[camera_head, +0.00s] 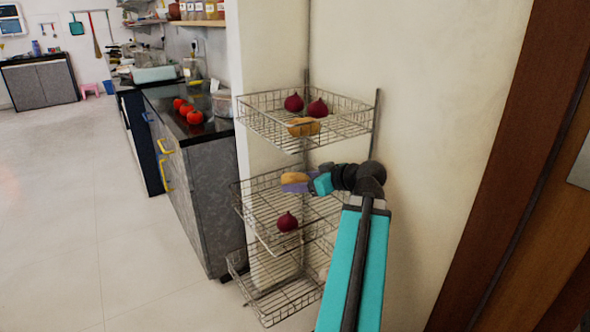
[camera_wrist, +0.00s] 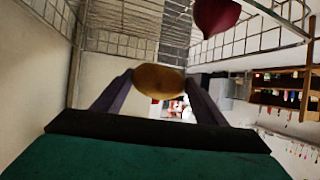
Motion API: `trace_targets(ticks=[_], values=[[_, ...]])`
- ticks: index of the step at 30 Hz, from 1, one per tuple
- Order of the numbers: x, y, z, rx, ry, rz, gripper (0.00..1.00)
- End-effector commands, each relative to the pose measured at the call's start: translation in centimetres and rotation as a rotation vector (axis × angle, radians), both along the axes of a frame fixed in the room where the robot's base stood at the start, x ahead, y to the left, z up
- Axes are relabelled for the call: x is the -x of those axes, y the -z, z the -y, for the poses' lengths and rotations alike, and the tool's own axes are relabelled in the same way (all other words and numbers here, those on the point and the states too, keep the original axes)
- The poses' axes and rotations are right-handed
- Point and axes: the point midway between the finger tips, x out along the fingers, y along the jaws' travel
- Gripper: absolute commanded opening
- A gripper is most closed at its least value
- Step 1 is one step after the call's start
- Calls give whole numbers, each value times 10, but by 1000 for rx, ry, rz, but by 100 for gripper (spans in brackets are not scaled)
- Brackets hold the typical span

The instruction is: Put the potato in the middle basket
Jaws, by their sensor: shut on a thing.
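My gripper (camera_head: 297,184) is shut on a brown potato (camera_head: 295,178), below the top basket and by the upper part of the middle basket (camera_head: 243,207). In the wrist view the potato (camera_wrist: 158,79) sits between the two purple fingertips of my gripper (camera_wrist: 158,88). In the head view, I cannot tell whether the potato is inside the middle basket's rim or just above it. A dark red onion (camera_head: 287,222) lies in the middle basket. Another potato (camera_head: 303,127) lies in the top basket (camera_head: 262,133).
Two onions (camera_head: 293,102) (camera_head: 317,107) share the top basket. The bottom basket (camera_head: 287,300) is below, partly behind my arm. A counter (camera_head: 200,165) with several tomatoes (camera_head: 195,117) stands left. A wall (camera_head: 430,110) is right of the rack. Open floor (camera_head: 75,220) lies at left.

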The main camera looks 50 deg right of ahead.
Motion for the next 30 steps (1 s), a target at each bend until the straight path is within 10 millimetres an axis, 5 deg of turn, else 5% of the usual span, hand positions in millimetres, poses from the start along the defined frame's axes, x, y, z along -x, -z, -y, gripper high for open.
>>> trace_targets(ticks=[30], values=[[-20, -1, 21, -1, 3, -2, 39]])
